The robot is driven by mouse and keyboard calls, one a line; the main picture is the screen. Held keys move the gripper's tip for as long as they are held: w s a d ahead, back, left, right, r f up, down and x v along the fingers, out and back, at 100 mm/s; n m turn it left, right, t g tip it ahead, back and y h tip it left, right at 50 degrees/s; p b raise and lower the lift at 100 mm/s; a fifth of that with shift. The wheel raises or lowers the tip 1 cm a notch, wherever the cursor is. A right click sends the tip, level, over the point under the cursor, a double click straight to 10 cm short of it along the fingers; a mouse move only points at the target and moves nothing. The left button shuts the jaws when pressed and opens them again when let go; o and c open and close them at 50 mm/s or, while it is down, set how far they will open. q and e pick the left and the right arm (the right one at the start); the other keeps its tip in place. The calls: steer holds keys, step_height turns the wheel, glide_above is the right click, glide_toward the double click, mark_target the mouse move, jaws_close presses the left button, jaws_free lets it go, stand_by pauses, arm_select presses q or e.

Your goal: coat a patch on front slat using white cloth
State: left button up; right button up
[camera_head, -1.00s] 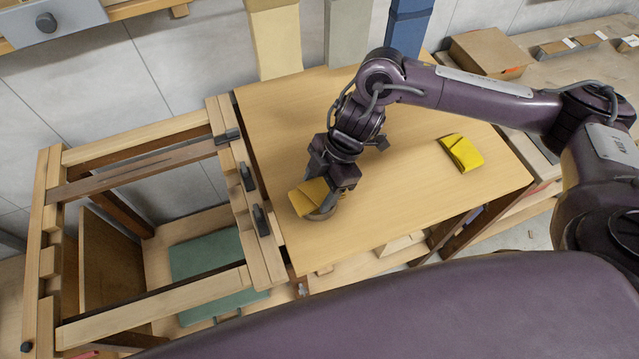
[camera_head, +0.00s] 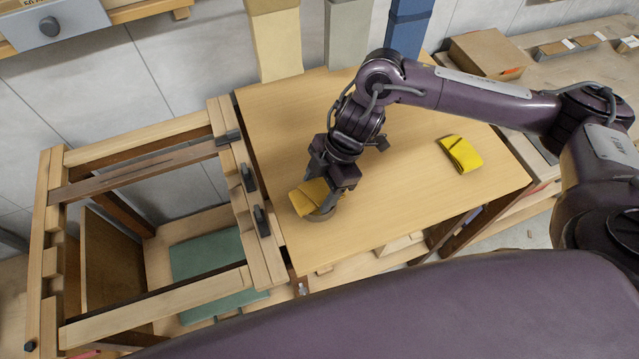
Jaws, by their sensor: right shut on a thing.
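My right gripper (camera_head: 328,200) is low over the wooden table, shut on a folded ochre-yellow cloth (camera_head: 308,197). The cloth is at a small round grey dish or tin (camera_head: 321,216), mostly hidden by the cloth and fingers; I cannot tell whether the cloth touches what is inside. A second, brighter yellow folded cloth (camera_head: 461,154) lies apart on the right of the table. No cloth in view looks white. The wooden frame stands left of the table; its front slat (camera_head: 155,308) is pale and bare, its back slat (camera_head: 140,170) darker brown. My left gripper is not in view.
The table (camera_head: 400,215) is mostly clear. Dark clamps (camera_head: 249,178) sit on the frame's right side, between the slats and the table. A green panel (camera_head: 207,256) lies low inside the frame. Boxes (camera_head: 486,54) stand on a bench at the back right.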

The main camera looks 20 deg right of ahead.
mark_target(320, 189)
steer(key=shift+r+p, duration=2.95)
steer(key=shift+r, duration=0.35)
